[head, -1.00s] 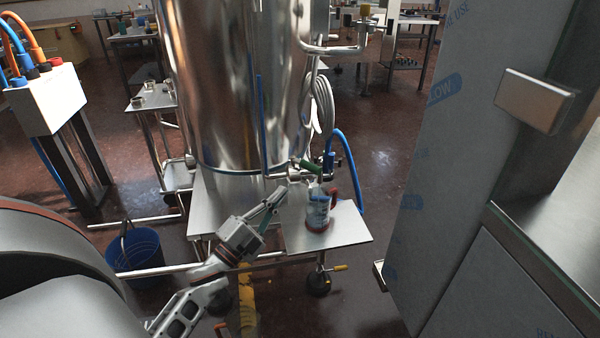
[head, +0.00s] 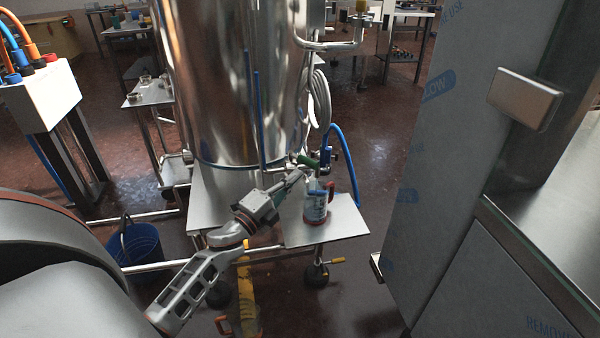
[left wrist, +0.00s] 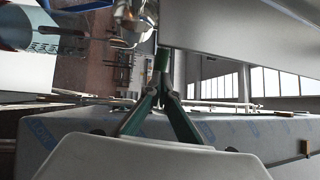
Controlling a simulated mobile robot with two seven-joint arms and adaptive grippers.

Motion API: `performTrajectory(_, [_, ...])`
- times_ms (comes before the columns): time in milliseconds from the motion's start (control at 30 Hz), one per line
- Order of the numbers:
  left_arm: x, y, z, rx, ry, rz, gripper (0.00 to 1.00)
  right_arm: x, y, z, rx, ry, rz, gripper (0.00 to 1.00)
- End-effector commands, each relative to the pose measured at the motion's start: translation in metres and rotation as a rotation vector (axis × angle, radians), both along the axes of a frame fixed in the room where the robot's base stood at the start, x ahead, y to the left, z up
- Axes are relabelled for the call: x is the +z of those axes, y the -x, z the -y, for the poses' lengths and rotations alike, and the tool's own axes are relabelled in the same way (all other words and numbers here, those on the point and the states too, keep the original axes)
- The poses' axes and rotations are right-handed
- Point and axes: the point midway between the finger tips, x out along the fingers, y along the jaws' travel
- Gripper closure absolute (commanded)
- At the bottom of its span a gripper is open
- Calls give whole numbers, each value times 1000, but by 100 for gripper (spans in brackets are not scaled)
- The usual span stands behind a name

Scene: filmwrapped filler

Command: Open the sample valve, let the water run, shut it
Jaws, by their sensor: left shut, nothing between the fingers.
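The sample valve, with a green handle (head: 308,161), sits low on the front of the steel tank (head: 230,90). A clear jug with a red base and handle (head: 316,206) stands upright on the platform below the valve. My left gripper (head: 297,176) is shut and empty, its tips just left of and below the green handle; whether they touch it is unclear. In the left wrist view the gripper's fingers (left wrist: 163,74) meet near the middle, with shiny metal fittings (left wrist: 134,20) beyond and part of the jug (left wrist: 35,22) at upper left. My right gripper is out of view.
A blue hose (head: 352,165) curves down beside the valve. The steel platform (head: 340,228) has bare room right of the jug. A film-wrapped cabinet (head: 425,170) stands at right. A blue bucket (head: 135,247) is on the floor at left.

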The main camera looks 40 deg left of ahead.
Motion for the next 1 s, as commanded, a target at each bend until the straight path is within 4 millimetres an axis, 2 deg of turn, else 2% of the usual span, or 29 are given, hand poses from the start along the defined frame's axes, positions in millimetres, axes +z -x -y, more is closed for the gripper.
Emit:
performTrajectory(100, [3, -15, 1, 0, 2, 0, 100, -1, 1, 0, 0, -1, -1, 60])
performTrajectory(233, [4, -24, 2, 0, 2, 0, 100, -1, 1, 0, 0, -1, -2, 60])
performTrajectory(700, [5, -29, 3, -2, 3, 0, 100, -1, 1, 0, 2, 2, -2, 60])
performTrajectory(1000, [5, -58, 15, -2, 3, 0, 100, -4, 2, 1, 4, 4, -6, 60])
